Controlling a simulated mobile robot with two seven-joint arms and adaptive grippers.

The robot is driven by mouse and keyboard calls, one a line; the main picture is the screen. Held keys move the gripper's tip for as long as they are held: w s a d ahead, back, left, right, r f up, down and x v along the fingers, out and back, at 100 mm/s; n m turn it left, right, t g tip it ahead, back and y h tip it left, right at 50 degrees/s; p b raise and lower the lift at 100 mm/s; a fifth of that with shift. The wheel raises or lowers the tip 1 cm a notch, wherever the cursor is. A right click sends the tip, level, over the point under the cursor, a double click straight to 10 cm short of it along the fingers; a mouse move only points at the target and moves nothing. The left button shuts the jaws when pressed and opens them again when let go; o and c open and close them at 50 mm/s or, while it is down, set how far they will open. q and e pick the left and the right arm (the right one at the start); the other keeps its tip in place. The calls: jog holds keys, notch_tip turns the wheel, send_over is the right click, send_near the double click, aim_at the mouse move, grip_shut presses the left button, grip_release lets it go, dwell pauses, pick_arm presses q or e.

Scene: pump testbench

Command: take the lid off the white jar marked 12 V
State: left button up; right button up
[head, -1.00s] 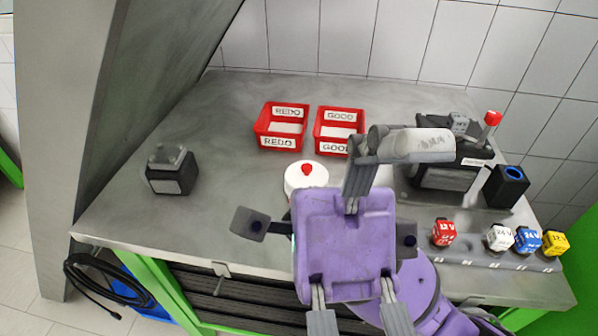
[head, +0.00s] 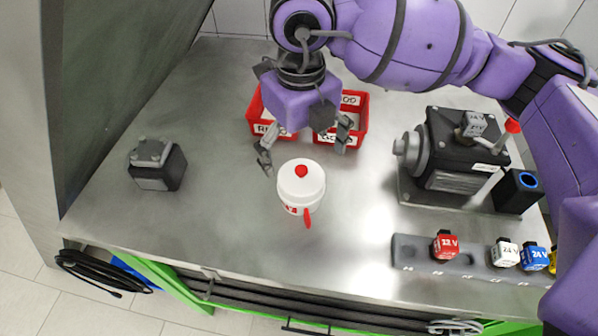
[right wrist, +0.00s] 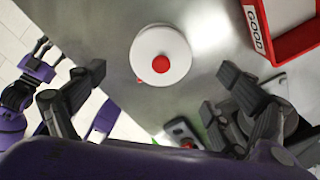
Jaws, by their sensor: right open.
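The white jar (head: 290,196) stands upright on the grey bench top, with its white lid (head: 288,181) on. The lid has a red knob (head: 301,171). A red piece sticks out at the jar's front; its small red marking is unreadable. My right gripper (head: 305,150) is open and empty just behind the jar, fingers apart and not touching it. The right wrist view shows the lid (right wrist: 150,42) from above, beyond and between the open fingertips. My left gripper (right wrist: 38,70) shows small at the left edge there; its finger opening is unclear.
Red REDO (head: 254,112) and GOOD (head: 362,112) bins stand behind the jar, partly hidden by my right gripper. A black pump (head: 455,150) stands at right. A rail (head: 410,252) with coloured blocks lies at front right. A black device (head: 158,165) stands left; bench between is clear.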

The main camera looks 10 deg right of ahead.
aim_at(300, 169)
notch_tip(300, 169, down, 7)
jog(key=shift+r, duration=0.2)
jog(key=shift+c, duration=0.4)
jog(key=c, duration=0.9)
